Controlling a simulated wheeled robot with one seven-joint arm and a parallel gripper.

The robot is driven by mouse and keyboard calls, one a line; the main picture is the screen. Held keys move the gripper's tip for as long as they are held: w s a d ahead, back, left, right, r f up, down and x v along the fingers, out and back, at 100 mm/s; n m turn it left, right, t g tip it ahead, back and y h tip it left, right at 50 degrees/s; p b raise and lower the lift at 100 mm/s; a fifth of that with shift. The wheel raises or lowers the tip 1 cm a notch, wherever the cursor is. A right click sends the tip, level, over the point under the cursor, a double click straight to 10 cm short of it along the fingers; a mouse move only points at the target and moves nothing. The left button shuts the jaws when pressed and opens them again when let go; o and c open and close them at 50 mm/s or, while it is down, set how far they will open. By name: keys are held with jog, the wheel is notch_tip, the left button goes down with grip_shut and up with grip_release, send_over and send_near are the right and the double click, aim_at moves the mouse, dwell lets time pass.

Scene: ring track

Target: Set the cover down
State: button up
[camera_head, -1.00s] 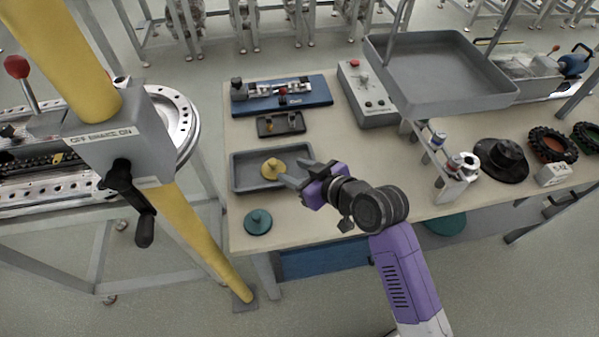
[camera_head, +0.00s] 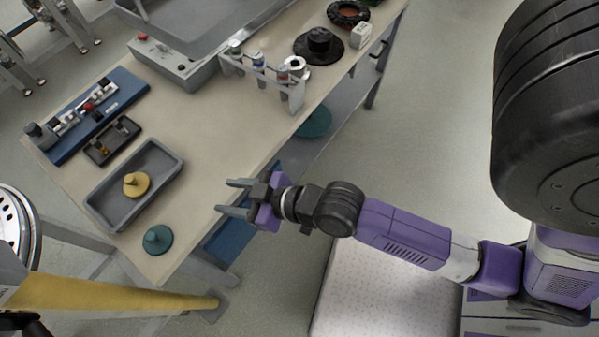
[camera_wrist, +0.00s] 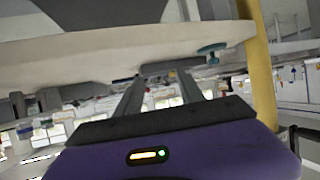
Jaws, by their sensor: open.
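A yellow knobbed disc (camera_head: 136,184) sits in a shallow grey tray (camera_head: 172,161) on the workbench. A teal knobbed disc (camera_head: 158,239) sits on the bench top beside the tray, near the front corner. I cannot tell which of the two is the cover. My gripper (camera_head: 236,198) is open and empty at the bench's front edge, to the right of both discs and apart from them. In the wrist view its two fingers (camera_wrist: 162,80) are spread with nothing between them, and a teal piece (camera_wrist: 212,48) shows by the bench edge.
A blue fixture (camera_head: 108,107) and a small dark tray (camera_head: 113,141) lie behind the grey tray. A yellow post (camera_head: 120,291) stands by the near corner.

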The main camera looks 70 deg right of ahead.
jog(key=s+a+r+t, duration=0.1)
jog(key=s+r, duration=0.4)
jog(key=s, duration=0.4)
jog(key=s+r, duration=0.5)
jog(key=s, duration=0.4)
jog(key=shift+a+r+t, duration=0.2)
jog(key=shift+a+t, duration=0.2)
